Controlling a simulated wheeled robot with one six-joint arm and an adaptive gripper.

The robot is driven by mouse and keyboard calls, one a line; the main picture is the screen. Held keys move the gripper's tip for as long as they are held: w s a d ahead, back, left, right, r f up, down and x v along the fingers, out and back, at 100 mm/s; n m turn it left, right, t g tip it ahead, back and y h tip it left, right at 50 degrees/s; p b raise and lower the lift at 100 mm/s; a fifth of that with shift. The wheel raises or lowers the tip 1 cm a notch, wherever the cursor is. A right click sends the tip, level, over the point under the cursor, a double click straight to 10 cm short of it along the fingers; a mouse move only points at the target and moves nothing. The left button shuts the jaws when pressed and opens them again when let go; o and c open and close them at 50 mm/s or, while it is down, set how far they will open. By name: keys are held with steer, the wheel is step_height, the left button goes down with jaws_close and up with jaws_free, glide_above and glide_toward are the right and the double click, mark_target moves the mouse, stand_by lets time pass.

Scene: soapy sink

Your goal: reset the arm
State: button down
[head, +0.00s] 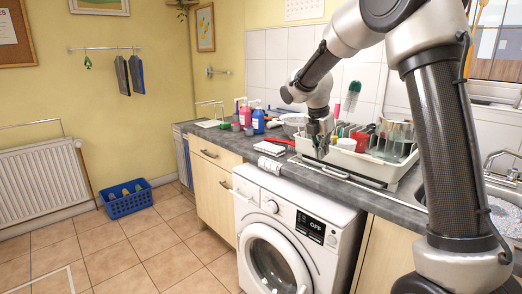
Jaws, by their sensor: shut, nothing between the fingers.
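My arm enters from the right in the head view and arches over the counter. My gripper (321,141) points down at the left end of the white dish rack (375,176). Its fingers are small in the picture and partly blend with the rack's contents. It is shut with nothing visible in it. Whether it touches the rack cannot be told.
The rack holds a red item, glasses and brushes. Pink (245,114) and blue (258,120) bottles stand left on the counter (334,184). A washing machine (290,235) sits below. A sink (501,196) is at right. A blue basket (128,201) stands on the open tiled floor.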

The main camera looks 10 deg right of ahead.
steer(key=s+d+r+m+y, duration=0.1)
steer(key=s+r+m, duration=0.1)
steer(key=s+m, duration=0.6)
steer(key=s+d+r+m+t+y, duration=0.1)
steer(key=s+m, duration=0.7)
steer(key=s, duration=0.8)
steer(key=s+d+r+m+t, duration=0.1)
steer(key=s+d+r+m, duration=0.1)
steer(key=s+m, duration=0.6)
steer(key=s+r, duration=0.1)
steer(key=s, duration=0.3)
steer(key=shift+s+r+m+y, duration=0.25)
steer(key=shift+m+y, duration=0.15)
steer(key=shift+d, duration=0.2)
